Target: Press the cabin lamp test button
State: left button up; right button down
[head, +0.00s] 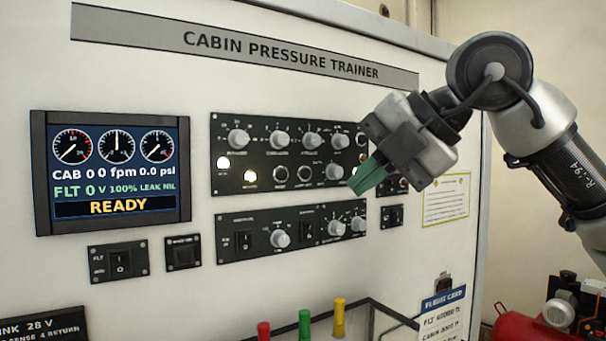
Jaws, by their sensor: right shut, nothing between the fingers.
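The trainer panel (150,285) is a white upright board titled CABIN PRESSURE TRAINER. A small black square module (183,253) with a push-button-like face sits below the screen's right edge; its label is too small to read surely. I cannot tell which control is the lamp test button. My right gripper (366,177), with green fingers, is shut and empty before the strip's right end, hiding part of it. My left gripper is out of view.
The screen (112,168) at left reads READY. A lower control strip (290,231) has knobs and switches. Red, green and yellow handles (305,324) and a black rail (385,311) stand at the bottom. A red object (515,325) is at lower right.

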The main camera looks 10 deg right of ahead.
aim_at(306, 174)
jog(key=w+a+p, duration=0.3)
jog(key=w+p, duration=0.1)
jog(key=w, duration=0.4)
jog(key=shift+w, duration=0.2)
jog(key=shift+a, duration=0.15)
dwell(2.0)
jog(key=shift+w+a+p, duration=0.15)
jog(key=shift+w+p, duration=0.2)
jog(key=shift+w, duration=0.05)
